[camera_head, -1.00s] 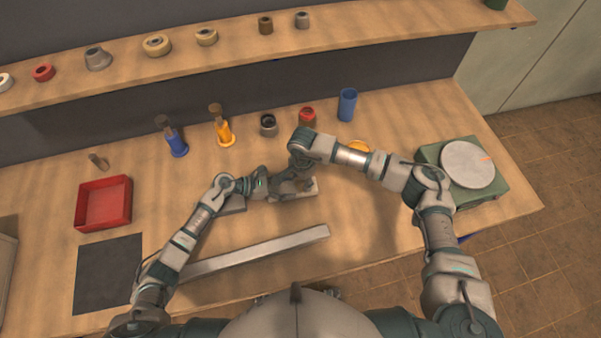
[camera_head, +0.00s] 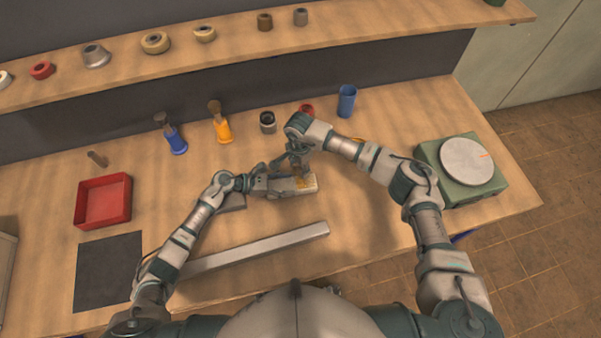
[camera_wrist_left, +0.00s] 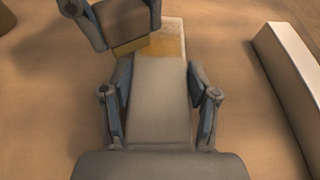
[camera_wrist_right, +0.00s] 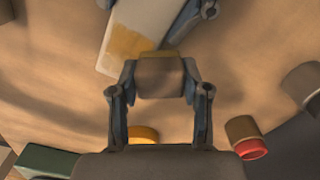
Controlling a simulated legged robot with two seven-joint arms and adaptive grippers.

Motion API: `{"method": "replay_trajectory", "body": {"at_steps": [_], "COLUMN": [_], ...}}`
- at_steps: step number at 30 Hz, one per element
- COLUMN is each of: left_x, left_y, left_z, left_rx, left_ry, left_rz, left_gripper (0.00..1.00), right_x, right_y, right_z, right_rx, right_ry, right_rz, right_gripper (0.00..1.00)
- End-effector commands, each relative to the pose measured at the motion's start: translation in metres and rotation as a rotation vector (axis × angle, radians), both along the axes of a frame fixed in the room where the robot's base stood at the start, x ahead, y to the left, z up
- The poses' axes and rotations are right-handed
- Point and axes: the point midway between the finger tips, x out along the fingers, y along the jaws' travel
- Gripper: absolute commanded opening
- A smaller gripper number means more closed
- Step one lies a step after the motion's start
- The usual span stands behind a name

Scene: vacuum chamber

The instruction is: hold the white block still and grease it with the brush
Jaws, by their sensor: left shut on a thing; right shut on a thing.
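The white block (camera_head: 310,183) lies flat on the bench near its middle. My left gripper (camera_head: 284,185) is shut around its left part; in the left wrist view the block (camera_wrist_left: 160,110) lies between both fingers. A yellowish grease patch (camera_wrist_left: 170,46) shows on its top, and also in the right wrist view (camera_wrist_right: 129,42). My right gripper (camera_wrist_right: 160,80) is shut on the brush (camera_wrist_right: 160,78), a grey-brown piece held over the block's greased part. The brush's tip is at or just above the patch; I cannot tell if they touch.
A long metal bar (camera_head: 255,250) lies in front of the block. A green scale (camera_head: 468,165) stands at right, a red tray (camera_head: 103,202) at left. Behind stand blue (camera_head: 176,142) and yellow (camera_head: 223,130) brush-like tools, a dark ring (camera_head: 267,121) and a blue cup (camera_head: 347,101).

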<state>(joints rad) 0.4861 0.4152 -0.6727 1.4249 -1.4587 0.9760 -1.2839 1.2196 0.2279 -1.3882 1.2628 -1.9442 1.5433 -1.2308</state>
Motion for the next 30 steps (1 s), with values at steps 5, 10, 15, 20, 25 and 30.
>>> {"method": "replay_trajectory", "body": {"at_steps": [5, 10, 15, 20, 25, 30], "left_x": [-0.001, -0.001, -0.001, 0.0, 0.0, 0.0], "left_y": [0.001, 0.001, 0.001, 0.001, 0.001, 0.001], "left_z": [-0.003, -0.003, -0.003, -0.002, -0.002, -0.002], "left_rx": [0.004, 0.004, 0.004, 0.005, 0.005, 0.004], "left_ry": [0.003, 0.002, 0.002, 0.002, 0.002, 0.002], "left_rz": [0.0, 0.001, 0.001, 0.001, 0.002, 0.001], "left_gripper": [0.1, 0.1, 0.1, 0.1, 0.1, 0.1], "right_x": [-0.006, -0.021, -0.037, -0.051, -0.061, -0.045], "right_y": [-0.013, -0.015, -0.017, -0.018, -0.02, -0.017], "right_z": [0.0, 0.0, 0.0, 0.0, 0.001, -0.001], "right_rx": [-0.001, -0.001, -0.001, -0.001, -0.002, -0.002], "right_ry": [0.002, 0.001, 0.001, 0.002, 0.0, 0.002], "right_rz": [0.002, 0.001, 0.002, 0.001, -0.001, -0.003], "right_gripper": [0.19, 0.19, 0.19, 0.19, 0.19, 0.19]}}
